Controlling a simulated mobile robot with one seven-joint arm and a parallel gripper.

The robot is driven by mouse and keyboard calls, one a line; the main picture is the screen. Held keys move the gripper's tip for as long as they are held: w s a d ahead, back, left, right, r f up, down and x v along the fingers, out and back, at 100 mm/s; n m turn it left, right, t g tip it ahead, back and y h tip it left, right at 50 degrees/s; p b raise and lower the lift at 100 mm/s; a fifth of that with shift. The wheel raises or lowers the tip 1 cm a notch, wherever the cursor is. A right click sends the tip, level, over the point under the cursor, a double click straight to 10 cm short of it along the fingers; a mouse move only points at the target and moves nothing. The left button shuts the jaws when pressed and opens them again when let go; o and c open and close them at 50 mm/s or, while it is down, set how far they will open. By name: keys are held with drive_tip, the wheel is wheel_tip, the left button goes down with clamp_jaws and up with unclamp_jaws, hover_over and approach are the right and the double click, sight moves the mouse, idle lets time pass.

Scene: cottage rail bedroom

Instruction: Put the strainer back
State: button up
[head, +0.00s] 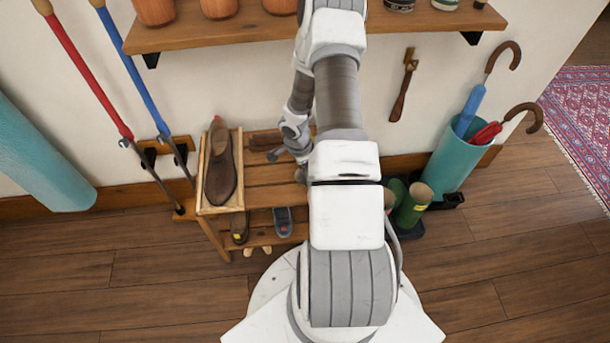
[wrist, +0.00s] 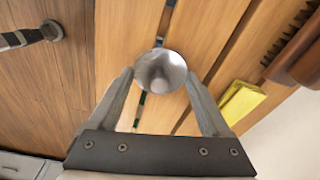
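A shiny round metal bowl, which looks like the strainer (wrist: 161,71), sits between the two fingertips of my gripper (wrist: 160,75) in the wrist view. The fingertips touch or nearly touch it on both sides, and my gripper appears shut on it. No handle can be made out. The slatted wooden bench (wrist: 205,35) lies beneath it. In the head view my gripper (head: 300,168) is low over the bench (head: 268,174), partly behind my arm. The strainer cannot be made out there.
A crate (head: 240,193) with a brown shoe (head: 220,172) stands at the bench's left end. A brush (wrist: 300,50) and a yellow block (wrist: 241,100) lie to the right in the wrist view. Boots (head: 413,204) and an umbrella stand (head: 452,160) are right. A shelf (head: 250,32) overhangs.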

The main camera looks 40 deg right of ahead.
drive_tip(key=shift+r, duration=0.1)
clamp_jaws()
